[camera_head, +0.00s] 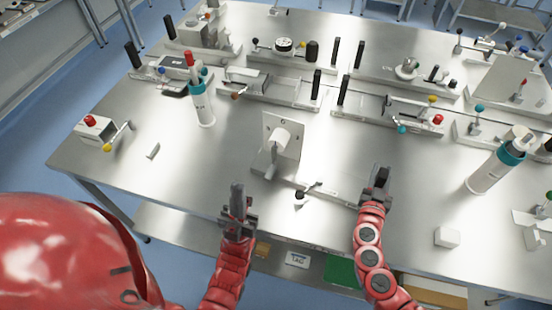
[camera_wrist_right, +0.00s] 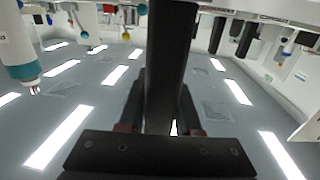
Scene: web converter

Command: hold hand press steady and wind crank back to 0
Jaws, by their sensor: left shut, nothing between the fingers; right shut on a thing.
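A bench device, which I take to be the hand press, stands near the front middle of the table, with an upright white plate (camera_head: 292,128), a white cylinder and a long base (camera_head: 335,194). A small crank with a dark knob (camera_head: 299,195) sits at the front of its base. My right gripper (camera_head: 379,178) is shut on a black upright handle at the base's right end; the dark post (camera_wrist_right: 167,70) also fills the middle of the right wrist view. My left gripper (camera_head: 238,198) is shut and empty at the table's front edge, left of the crank and apart from it. No scale reading is legible.
A box with a red button and yellow-knobbed crank (camera_head: 97,130) stands at left. White-and-teal bottles stand at left (camera_head: 199,103) and right (camera_head: 488,172). Several handled devices line the back. A white block (camera_head: 447,237) lies front right. The table left of the press is mostly clear.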

